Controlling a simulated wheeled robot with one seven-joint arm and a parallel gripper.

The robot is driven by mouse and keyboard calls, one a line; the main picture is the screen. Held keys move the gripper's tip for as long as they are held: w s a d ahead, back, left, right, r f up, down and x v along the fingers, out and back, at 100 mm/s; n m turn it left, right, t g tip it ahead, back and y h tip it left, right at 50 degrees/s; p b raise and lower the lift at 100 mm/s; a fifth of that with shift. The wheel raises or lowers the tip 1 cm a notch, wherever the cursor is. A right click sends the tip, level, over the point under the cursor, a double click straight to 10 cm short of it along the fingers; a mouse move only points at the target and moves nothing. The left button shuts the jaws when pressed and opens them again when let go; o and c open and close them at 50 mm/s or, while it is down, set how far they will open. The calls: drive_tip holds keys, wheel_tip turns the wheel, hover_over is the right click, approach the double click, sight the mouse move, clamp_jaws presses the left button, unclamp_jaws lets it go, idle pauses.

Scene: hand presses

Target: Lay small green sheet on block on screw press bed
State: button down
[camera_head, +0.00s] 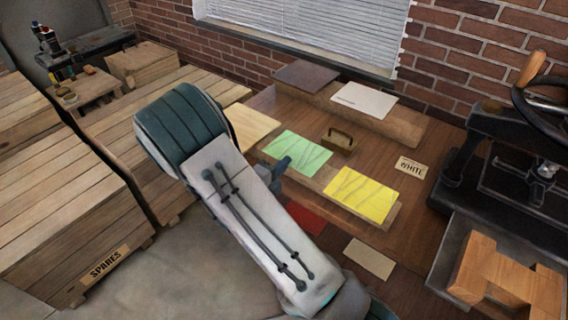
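A light green sheet (297,152) with a faint line pattern lies at the left of a low wooden stand in the middle of the table. The screw press (482,133) stands at the right, partly cut off by the frame. A notched wooden block (520,287) sits on its grey bed (452,252) at the lower right, with no sheet seen on it. My arm crosses the middle of the view, and a dark blue-grey part of it overlaps the green sheet's near edge. I cannot make out my gripper's fingers.
A yellow sheet (360,194) lies right of the green one. Dark and white sheets (366,99) lie on a rear stand. Wooden crates (75,225) stand left.

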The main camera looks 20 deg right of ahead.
drive_tip(key=r+p+v, duration=0.3)
drive_tip(key=p+v, duration=0.5)
drive_tip(key=v, duration=1.3)
drive_tip(key=shift+s+a, duration=0.25)
drive_tip(key=shift+a, duration=0.05)
idle(0.7)
drive_tip(key=w+d+f+n+t+y, duration=0.1)
drive_tip(key=w+d+n+t+y, duration=0.4)
drive_tip(key=w+d, duration=1)
drive_tip(key=shift+d+f+y, duration=0.15)
drive_tip(key=shift+d+y, duration=0.05)
drive_tip(key=shift+y, duration=0.2)
